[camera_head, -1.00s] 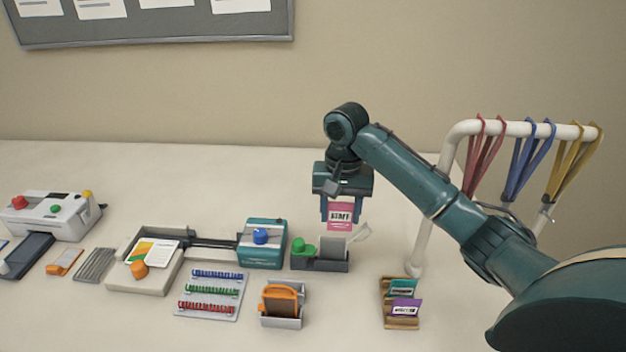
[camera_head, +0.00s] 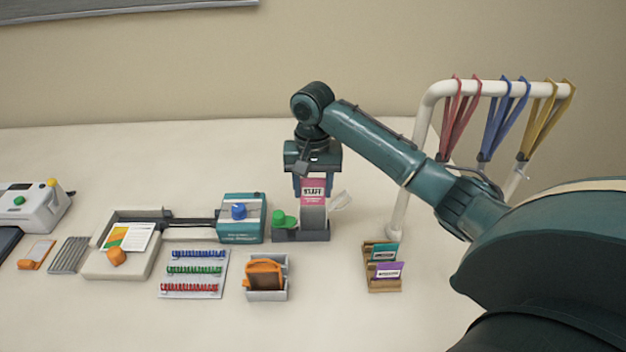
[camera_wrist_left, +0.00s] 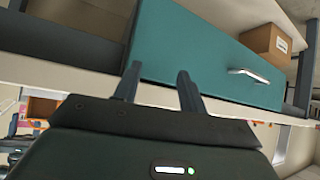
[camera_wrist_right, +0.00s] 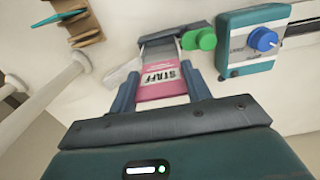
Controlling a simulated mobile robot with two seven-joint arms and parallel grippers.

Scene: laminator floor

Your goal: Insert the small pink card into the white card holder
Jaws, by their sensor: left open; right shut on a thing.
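The pink card (camera_head: 314,186), marked STAFF, is upright in my right gripper (camera_head: 312,193), which is shut on it. A pale grey-white card holder (camera_head: 313,218) stands directly below it in a dark stand with a green knob (camera_head: 284,219). In the right wrist view the card (camera_wrist_right: 160,78) lies between the fingers and lines up with the holder (camera_wrist_right: 163,52). The card's lower edge meets the holder's top; I cannot tell whether it is inside. My left gripper (camera_wrist_left: 158,72) is open and empty, seen only in the left wrist view, facing a teal drawer (camera_wrist_left: 205,50).
A whitish flap (camera_head: 341,201) sticks out right of the holder. A blue-knobbed teal device (camera_head: 241,228) stands close on the left. A wooden rack (camera_head: 383,283) with teal and purple cards is at front right. A white rail (camera_head: 424,120) carries coloured lanyards.

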